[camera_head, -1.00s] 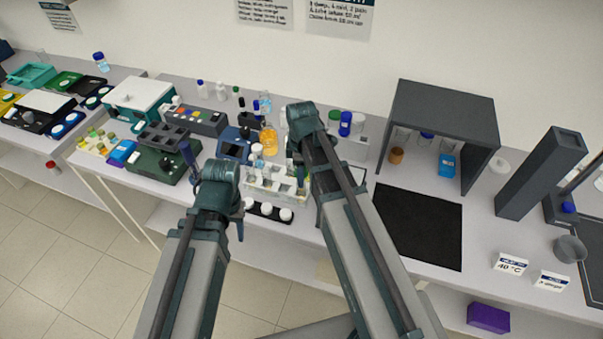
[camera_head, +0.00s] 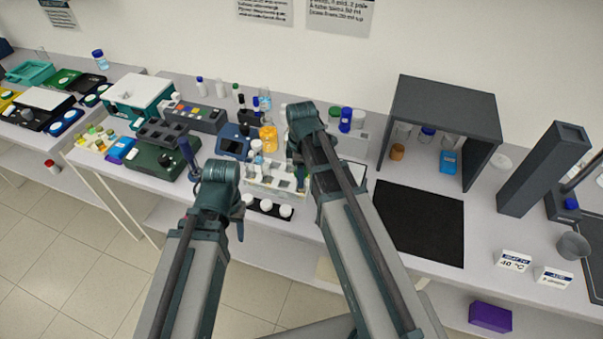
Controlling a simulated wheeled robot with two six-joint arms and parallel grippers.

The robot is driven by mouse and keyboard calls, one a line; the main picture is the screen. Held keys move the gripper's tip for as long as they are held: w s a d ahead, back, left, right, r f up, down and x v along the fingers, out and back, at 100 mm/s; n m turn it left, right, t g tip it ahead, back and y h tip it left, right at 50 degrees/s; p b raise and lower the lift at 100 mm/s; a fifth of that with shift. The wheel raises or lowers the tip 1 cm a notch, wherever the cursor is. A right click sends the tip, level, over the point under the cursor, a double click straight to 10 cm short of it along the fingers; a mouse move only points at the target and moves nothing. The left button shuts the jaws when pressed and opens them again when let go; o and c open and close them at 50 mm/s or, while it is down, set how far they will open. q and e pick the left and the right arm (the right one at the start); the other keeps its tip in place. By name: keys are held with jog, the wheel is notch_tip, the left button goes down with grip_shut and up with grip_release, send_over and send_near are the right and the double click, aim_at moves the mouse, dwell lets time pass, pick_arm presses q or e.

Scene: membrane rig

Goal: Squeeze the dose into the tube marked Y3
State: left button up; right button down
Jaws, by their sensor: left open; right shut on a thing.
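A pale rack (camera_head: 262,191) with several upright tubes stands near the front edge of the bench. The mark Y3 is too small to read, so I cannot tell which tube bears it. My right gripper (camera_head: 300,178) is at the right end of the rack, mostly hidden behind its own arm. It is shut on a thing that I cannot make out. My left gripper (camera_head: 240,228) is open at the bench's front edge, left of and in front of the rack. Its fingers are largely hidden by its wrist.
White-capped items in a black strip (camera_head: 254,209) lie in front of the rack. An orange bottle (camera_head: 268,139) and a blue device (camera_head: 234,142) stand behind it. A dark mat (camera_head: 420,225) and a grey open-fronted box (camera_head: 445,100) are to the right. A green block (camera_head: 158,160) is left.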

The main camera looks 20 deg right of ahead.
jog(key=shift+f, duration=0.4)
jog(key=shift+s+f+b, duration=0.15)
jog(key=shift+b, duration=0.25)
jog(key=shift+f, duration=0.2)
jog(key=shift+w, duration=0.25)
pick_arm(q)
jog(key=shift+w+f, duration=0.1)
jog(key=shift+f, duration=0.5)
pick_arm(e)
jog(key=shift+r, duration=0.15)
pick_arm(q)
jog(key=shift+r, duration=0.1)
jog(key=shift+r+p, duration=0.55)
jog(key=shift+p, duration=0.25)
pick_arm(e)
jog(key=shift+w+r, duration=0.1)
jog(key=shift+r, duration=0.55)
pick_arm(q)
jog(key=shift+r+p, duration=0.5)
pick_arm(e)
jog(key=shift+r, duration=0.5)
